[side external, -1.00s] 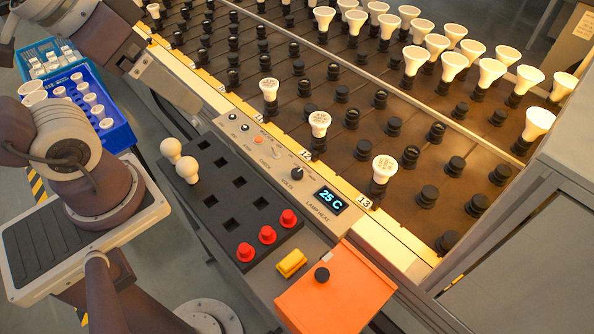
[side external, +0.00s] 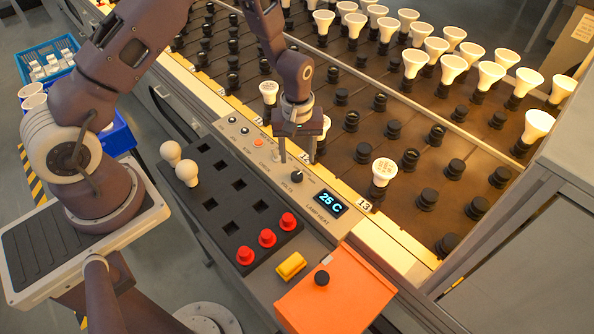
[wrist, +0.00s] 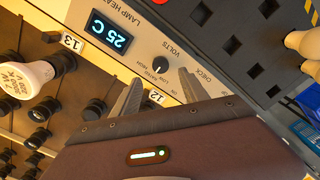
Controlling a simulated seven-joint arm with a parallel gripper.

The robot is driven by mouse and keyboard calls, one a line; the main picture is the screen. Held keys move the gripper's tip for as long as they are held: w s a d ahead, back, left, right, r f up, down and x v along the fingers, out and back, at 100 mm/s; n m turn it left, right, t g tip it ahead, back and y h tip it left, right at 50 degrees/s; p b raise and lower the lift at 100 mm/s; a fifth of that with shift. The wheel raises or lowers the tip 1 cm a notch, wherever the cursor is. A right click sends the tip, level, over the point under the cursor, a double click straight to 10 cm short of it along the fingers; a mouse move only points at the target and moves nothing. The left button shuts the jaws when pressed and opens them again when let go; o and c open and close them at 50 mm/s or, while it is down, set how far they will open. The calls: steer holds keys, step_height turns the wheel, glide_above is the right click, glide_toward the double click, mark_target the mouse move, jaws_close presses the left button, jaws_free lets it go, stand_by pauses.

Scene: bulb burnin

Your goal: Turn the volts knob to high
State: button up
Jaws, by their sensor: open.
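The volts knob (side external: 300,177) is a small black knob on the pale control panel, left of the "25 C" display (side external: 331,203). My gripper (side external: 297,158) points down over the panel, just behind the knob near the check switch. In the wrist view my gripper (wrist: 160,88) has its two fingers apart with nothing between them. The knob shows beyond the gap between the fingertips, not held.
A bulb (side external: 382,171) stands in a socket right of the display, and another is partly hidden behind my gripper. A dark tray (side external: 225,206) with two bulbs and several red caps lies in front. An orange box (side external: 335,290) and yellow block (side external: 291,265) sit nearby.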

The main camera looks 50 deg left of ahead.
mark_target(297, 175)
step_height(297, 175, down, 7)
steer(key=shift+f, duration=0.1)
jaws_close()
stand_by(0.3)
